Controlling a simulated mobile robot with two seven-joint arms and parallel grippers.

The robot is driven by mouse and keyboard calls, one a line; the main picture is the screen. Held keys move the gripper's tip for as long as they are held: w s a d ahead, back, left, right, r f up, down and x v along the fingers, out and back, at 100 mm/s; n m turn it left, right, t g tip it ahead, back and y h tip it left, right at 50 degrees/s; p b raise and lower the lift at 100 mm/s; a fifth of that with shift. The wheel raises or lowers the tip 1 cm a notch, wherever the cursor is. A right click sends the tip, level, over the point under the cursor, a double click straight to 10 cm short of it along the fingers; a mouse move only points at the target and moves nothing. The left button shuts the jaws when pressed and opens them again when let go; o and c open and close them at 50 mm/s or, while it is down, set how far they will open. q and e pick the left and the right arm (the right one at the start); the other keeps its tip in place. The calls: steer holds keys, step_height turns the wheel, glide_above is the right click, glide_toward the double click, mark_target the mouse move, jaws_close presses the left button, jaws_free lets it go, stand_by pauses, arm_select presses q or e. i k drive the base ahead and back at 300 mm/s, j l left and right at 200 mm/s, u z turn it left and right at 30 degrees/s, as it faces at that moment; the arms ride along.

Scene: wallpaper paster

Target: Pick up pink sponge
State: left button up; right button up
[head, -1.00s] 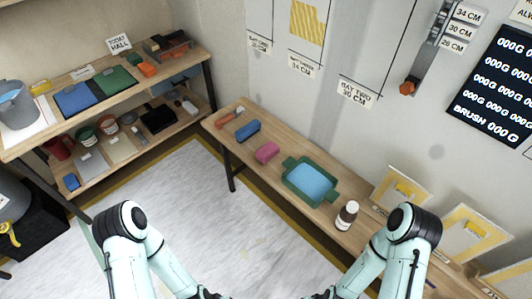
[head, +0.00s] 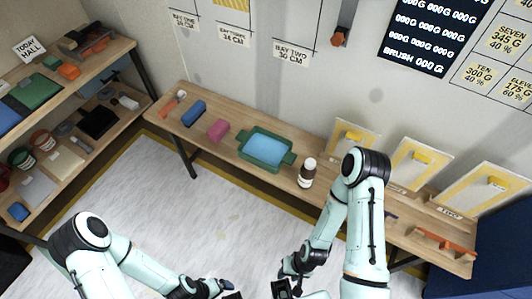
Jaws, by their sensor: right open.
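The pink sponge (head: 218,130) lies on the long wooden wall bench, between a blue block and the green tray. It shows in full and nothing touches it. My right gripper (head: 282,288) is open at the bottom edge of the head view, well below and right of the sponge, and partly cut off. My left gripper (head: 232,295) is also at the bottom edge and mostly cut off, so its jaws cannot be made out. Both grippers are far from the sponge.
The blue block (head: 194,113) lies left of the sponge. Pasted boards (head: 352,139) lean on the wall. Shelves (head: 122,50) stand at left. The floor before the bench is clear.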

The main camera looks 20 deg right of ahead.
mark_target(218, 131)
steer(key=i+j+z, duration=0.3)
steer(key=j, duration=0.35)
steer(key=i+j+z, duration=0.2)
steer(key=i+j, duration=0.1)
steer(key=j, duration=0.05)
